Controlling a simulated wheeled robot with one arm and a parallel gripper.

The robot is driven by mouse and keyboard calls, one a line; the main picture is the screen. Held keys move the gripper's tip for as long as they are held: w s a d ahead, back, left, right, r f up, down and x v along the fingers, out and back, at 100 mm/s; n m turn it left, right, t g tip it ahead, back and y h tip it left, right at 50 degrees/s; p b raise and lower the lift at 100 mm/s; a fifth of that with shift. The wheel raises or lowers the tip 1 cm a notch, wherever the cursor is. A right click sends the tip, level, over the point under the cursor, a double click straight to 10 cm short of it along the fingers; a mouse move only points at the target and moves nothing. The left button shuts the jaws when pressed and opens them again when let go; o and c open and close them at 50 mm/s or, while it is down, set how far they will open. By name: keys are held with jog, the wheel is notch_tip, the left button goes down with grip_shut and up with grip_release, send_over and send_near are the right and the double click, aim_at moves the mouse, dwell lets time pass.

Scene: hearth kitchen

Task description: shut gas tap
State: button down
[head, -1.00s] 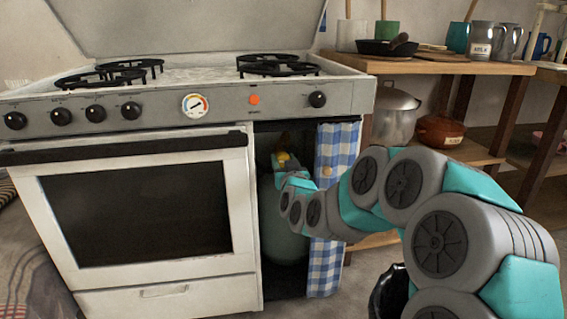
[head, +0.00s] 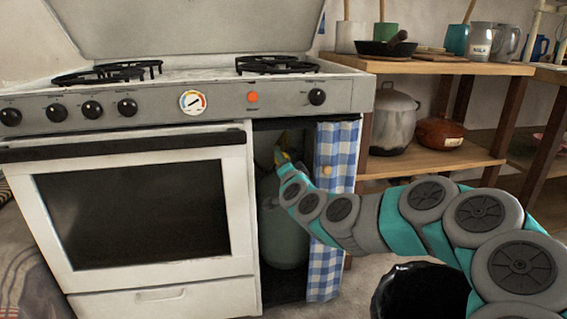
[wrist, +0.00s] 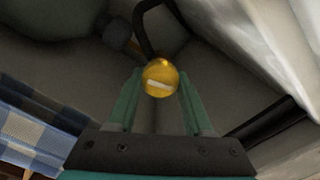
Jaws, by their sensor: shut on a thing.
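The gas cylinder (head: 283,228) is a dull green tank inside the open compartment at the right of the stove. In the wrist view, the yellow round tap knob (wrist: 160,75) with a pale bar mark sits between the green fingertips of my gripper (wrist: 160,98), which is shut on it. A dark hose (wrist: 150,30) curves beyond the knob, and part of the cylinder (wrist: 50,15) shows at upper left. In the head view, my gripper (head: 281,157) reaches into the compartment at the top of the cylinder, and the knob is mostly hidden.
A blue checked curtain (head: 336,150) hangs at the compartment's right side, close to my arm. The white stove (head: 150,297) stands to the left. A wooden shelf (head: 440,160) with a pot (head: 395,120) stands to the right. A black shiny object (head: 418,290) is on the floor.

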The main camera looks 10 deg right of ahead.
jog(key=m, duration=0.3)
jog(key=shift+f+m, duration=0.1)
jog(key=shift+m, duration=0.2)
dwell(0.3)
jog(key=shift+c, duration=1.5)
grip_release()
jog(key=shift+s, duration=0.1)
